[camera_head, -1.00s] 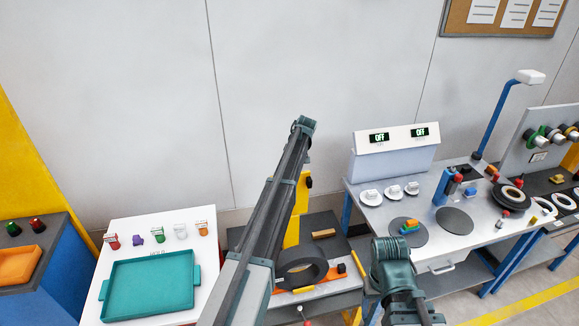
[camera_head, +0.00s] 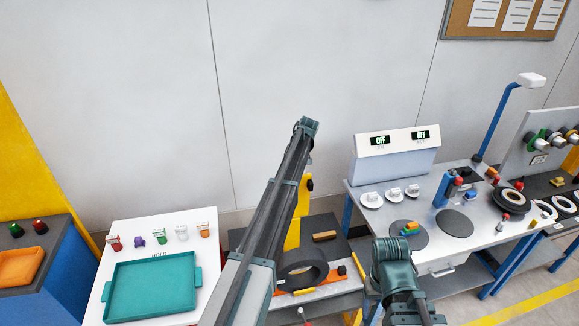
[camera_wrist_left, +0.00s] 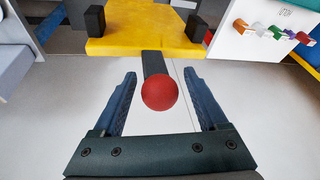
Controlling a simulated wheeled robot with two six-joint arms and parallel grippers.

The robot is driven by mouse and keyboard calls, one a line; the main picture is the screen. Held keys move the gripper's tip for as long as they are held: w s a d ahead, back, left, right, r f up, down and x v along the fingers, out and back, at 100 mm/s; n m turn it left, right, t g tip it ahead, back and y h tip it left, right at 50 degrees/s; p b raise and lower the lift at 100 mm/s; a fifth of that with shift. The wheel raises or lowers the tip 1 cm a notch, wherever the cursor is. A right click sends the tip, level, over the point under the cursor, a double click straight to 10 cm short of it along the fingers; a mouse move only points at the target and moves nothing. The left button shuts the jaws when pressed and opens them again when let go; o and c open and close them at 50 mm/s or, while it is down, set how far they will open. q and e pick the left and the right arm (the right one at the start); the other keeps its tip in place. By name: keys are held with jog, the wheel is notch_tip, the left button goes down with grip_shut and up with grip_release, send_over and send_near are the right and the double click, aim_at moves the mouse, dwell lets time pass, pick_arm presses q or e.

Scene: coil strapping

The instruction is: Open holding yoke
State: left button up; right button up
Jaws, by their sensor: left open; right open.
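In the left wrist view, a red ball knob (camera_wrist_left: 159,92) sits between the two fingers of my left gripper (camera_wrist_left: 160,75). The fingers are open, with a gap on each side of the knob. A dark bar (camera_wrist_left: 155,63) runs from behind the knob to a yellow part (camera_wrist_left: 150,36) with two black blocks. In the head view, a black coil (camera_head: 303,268) lies by a yellow upright (camera_head: 293,234), partly behind my left arm.
A white table with a teal tray (camera_head: 150,286) and several small coloured pieces stands left. A grey workbench (camera_head: 385,213) with an OFF display box (camera_head: 395,160), discs and a blue lamp post (camera_head: 497,120) stands right. A wall (camera_head: 290,60) is behind.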

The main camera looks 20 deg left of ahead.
pick_arm(q)
jog(key=p+v, duration=1)
jog(key=v, duration=0.2)
jog(key=shift+p, duration=0.35)
jog(key=shift+s+d, duration=0.1)
jog(key=s+d+f+m+h+b, duration=0.1)
jog(key=s+d+f+m+b, duration=0.2)
jog(key=s+d+f+b, duration=0.55)
jog(key=s+d+f+m+b, duration=0.4)
jog(key=s+d, duration=0.4)
jog(key=s, duration=0.4)
jog(key=s+d+f+m+b, duration=0.2)
jog(key=s+f+b, duration=0.1)
jog(key=s, duration=0.5)
jog(key=s+d+f+m+g+h+b, duration=0.1)
jog(key=s+d+f+m+b, duration=0.1)
jog(key=s, duration=0.6)
jog(key=s+d+f+m+g+b, duration=0.1)
jog(key=s+d+f+m+b, duration=0.1)
jog(key=s+d+f+b, duration=0.2)
jog(key=s+f+b, duration=0.2)
jog(key=s+f, duration=0.1)
jog(key=s, duration=0.1)
jog(key=shift+d+h, duration=0.15)
jog(key=shift+h, duration=0.15)
